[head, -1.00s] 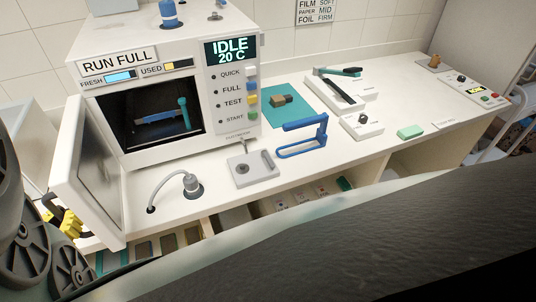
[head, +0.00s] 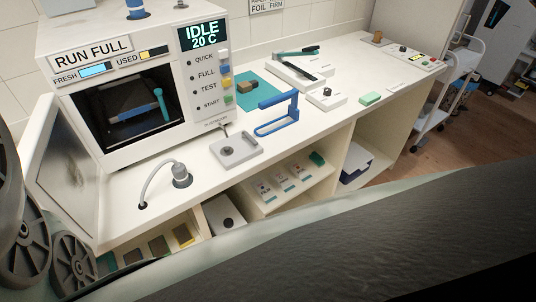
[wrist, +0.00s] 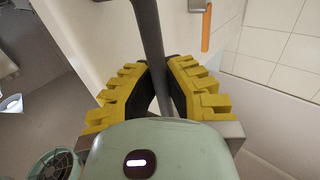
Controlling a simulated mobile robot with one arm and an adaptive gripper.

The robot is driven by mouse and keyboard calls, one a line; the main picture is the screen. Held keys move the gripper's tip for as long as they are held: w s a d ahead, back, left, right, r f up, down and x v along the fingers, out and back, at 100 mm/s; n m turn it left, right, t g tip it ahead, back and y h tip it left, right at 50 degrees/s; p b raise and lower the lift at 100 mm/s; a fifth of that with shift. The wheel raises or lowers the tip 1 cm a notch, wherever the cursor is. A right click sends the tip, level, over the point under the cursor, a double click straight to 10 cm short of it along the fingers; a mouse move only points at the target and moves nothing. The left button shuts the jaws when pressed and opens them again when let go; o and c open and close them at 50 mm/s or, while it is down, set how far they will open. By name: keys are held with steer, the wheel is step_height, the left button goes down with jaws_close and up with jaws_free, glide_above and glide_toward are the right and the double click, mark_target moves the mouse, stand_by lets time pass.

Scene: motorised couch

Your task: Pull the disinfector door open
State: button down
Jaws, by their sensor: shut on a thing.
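The disinfector (head: 150,90) is a white box on the counter, with a display reading IDLE 20 C. Its door (head: 68,175) stands swung out at the left, so the dark chamber (head: 125,105) is exposed. A blue item (head: 158,100) and a paler piece lie inside the chamber. In the wrist view, my gripper (wrist: 162,88) has its yellow toothed fingers closed around a dark upright bar, the door handle (wrist: 148,30). The gripper is out of sight in the head view, where dark wheel-like parts cover the lower left.
A grey hose fitting (head: 181,174) and a small square drain plate (head: 236,150) sit on the counter before the disinfector. A blue frame (head: 278,115) stands to the right. Open shelves (head: 290,185) lie below. Floor (head: 470,140) shows at right beside a white cart (head: 450,95).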

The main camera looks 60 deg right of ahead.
steer(key=shift+a, duration=0.1)
steer(key=c, duration=1.4)
jaws_free()
steer(key=shift+s+a, duration=0.1)
steer(key=o, duration=0.4)
steer(key=shift+r, duration=0.1)
step_height(320, 180, up, 8)
steer(key=shift+f, duration=0.1)
steer(key=shift+r, duration=1)
